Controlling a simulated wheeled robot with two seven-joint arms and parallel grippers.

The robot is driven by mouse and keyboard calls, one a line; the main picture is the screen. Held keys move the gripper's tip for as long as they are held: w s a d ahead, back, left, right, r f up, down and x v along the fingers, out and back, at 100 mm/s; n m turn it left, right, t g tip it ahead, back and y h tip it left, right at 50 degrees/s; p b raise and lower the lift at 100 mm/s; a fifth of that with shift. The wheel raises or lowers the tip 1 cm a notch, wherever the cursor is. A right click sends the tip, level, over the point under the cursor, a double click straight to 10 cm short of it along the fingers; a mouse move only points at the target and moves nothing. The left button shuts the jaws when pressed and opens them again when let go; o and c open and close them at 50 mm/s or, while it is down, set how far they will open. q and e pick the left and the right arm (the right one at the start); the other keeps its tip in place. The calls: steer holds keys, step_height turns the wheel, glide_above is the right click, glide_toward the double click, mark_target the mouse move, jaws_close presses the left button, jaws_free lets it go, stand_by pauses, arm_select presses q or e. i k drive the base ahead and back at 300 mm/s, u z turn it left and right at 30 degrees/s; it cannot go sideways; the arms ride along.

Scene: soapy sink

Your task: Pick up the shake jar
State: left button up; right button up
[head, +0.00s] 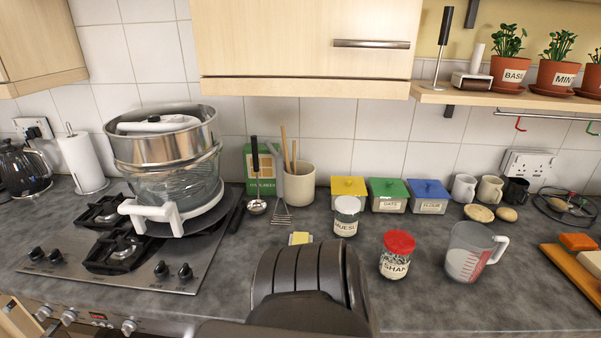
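A glass jar with a red lid (397,255) stands upright on the grey worktop, right of centre near the front. Its label is only partly readable and seems to start with "SHA". Dark contents show through the glass. A white-lidded jar (346,218) labelled like "MUESLI" stands behind it to the left. A large dark rounded part, seemingly of my own arm, fills the bottom centre, to the left of the red-lidded jar. I see no fingertips of either gripper, and nothing is touching the jar.
A measuring jug (468,254) stands close to the jar's right. Yellow, green and blue tins (388,197) line up behind. A hob (113,248) with a steamer stack (166,160) is at left. A wooden board (572,270) lies at right. Worktop in front of the jar is clear.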

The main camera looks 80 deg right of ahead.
mark_target(392, 267)
steer(key=i, duration=0.55)
steer(key=z, duration=2.3)
